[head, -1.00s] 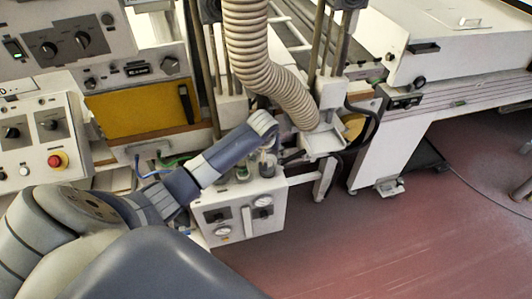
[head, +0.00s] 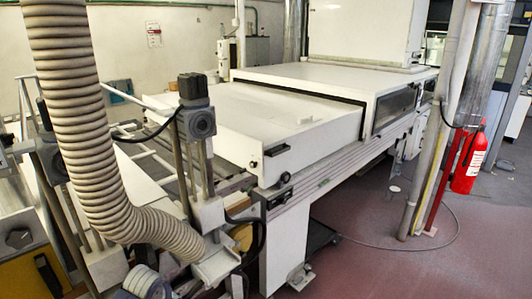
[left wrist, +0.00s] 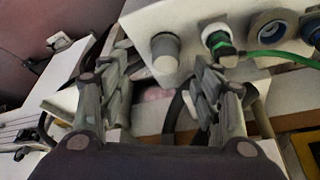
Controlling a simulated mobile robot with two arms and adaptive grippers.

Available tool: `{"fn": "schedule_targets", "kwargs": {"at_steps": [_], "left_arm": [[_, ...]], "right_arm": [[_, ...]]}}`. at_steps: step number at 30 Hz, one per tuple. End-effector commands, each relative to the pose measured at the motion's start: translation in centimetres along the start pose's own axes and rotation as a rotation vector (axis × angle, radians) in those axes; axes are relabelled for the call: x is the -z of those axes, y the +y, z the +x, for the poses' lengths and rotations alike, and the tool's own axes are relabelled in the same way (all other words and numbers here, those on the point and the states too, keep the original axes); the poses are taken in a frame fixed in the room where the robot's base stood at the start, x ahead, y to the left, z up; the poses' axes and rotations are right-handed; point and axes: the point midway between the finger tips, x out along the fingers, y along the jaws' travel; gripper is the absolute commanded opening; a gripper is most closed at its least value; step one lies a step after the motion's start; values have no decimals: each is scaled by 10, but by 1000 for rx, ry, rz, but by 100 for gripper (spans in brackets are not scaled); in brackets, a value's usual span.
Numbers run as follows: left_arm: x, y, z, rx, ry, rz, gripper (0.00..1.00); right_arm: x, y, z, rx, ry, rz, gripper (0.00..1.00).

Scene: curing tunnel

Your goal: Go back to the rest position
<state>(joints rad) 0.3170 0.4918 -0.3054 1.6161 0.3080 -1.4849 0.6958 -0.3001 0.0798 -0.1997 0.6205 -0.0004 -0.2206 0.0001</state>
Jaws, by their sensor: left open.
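My left gripper (left wrist: 162,85) shows in the left wrist view with its two fingers apart and nothing between them. Its fingers are in front of a white box (left wrist: 180,25) that carries a grey knob (left wrist: 165,48), a green-ringed connector (left wrist: 217,40) and a round port (left wrist: 268,25). I cannot tell whether the fingers touch anything. In the head view only a banded grey piece of my left arm shows at the bottom edge, and the left gripper is out of that picture. My right gripper is in neither view.
A ribbed hose (head: 85,130) hangs at the left, beside an upright post clamp (head: 197,122). The long white tunnel machine (head: 270,115) fills the middle. A red fire extinguisher (head: 468,160) stands at the right by pipes. Reddish floor (head: 370,255) is open at lower right, crossed by a cable.

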Motion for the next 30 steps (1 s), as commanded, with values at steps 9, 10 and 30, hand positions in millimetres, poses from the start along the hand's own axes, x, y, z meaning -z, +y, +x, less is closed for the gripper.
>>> {"fn": "schedule_targets", "kwargs": {"at_steps": [9, 10, 30], "left_arm": [[-153, 37, -27, -122, -53, 313, 59], [-166, 38, -33, -132, -56, 337, 59], [-284, 1, -132, -174, -60, 556, 59]], "right_arm": [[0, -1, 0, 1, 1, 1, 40], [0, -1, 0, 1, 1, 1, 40], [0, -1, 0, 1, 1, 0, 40]]}}
